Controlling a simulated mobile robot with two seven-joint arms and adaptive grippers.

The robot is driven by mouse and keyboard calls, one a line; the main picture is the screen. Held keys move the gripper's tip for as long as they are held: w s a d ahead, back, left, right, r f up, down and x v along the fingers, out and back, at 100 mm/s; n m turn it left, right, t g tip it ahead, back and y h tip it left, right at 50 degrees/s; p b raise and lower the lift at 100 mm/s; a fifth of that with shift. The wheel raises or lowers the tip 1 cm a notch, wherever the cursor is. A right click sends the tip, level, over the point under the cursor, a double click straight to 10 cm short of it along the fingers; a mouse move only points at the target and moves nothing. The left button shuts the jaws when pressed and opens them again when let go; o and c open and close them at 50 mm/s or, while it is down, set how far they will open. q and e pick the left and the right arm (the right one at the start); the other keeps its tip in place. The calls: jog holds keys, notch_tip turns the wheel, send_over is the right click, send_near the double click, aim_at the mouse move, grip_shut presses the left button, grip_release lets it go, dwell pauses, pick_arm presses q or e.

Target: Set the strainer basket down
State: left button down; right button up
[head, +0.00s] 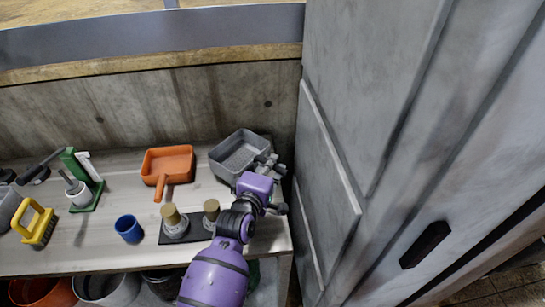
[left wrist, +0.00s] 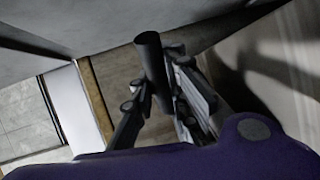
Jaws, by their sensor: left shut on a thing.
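The grey strainer basket (head: 222,160) is at the back right of the bench, close to the tall grey cabinet. It looks slightly tilted in the head view, and I cannot tell whether its bottom touches the bench top. My left gripper (head: 270,165) is at the basket's right side, shut on its handle. In the left wrist view a dark round handle (left wrist: 150,50) stands between the fingers of my left gripper (left wrist: 158,95). The gripper hides part of the basket's right side. My right gripper is not in view.
An orange dustpan (head: 168,162) lies left of the basket. A dark plate with two tan-topped fittings (head: 173,222), a blue cup (head: 129,229), a yellow brush (head: 39,225) and a green stand (head: 84,180) are on the bench (head: 110,205). The grey cabinet (head: 365,90) rises close on the right.

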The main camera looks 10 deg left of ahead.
pick_arm(q)
jog(key=shift+f+b, duration=0.35)
jog(key=shift+f, duration=0.5)
jog(key=shift+r, duration=0.2)
jog(key=shift+f, duration=0.1)
jog(key=shift+f, duration=0.5)
jog(key=c, duration=1.6)
grip_release()
jog(key=shift+c, duration=0.2)
jog(key=shift+f, duration=0.1)
jog(key=shift+s, duration=0.1)
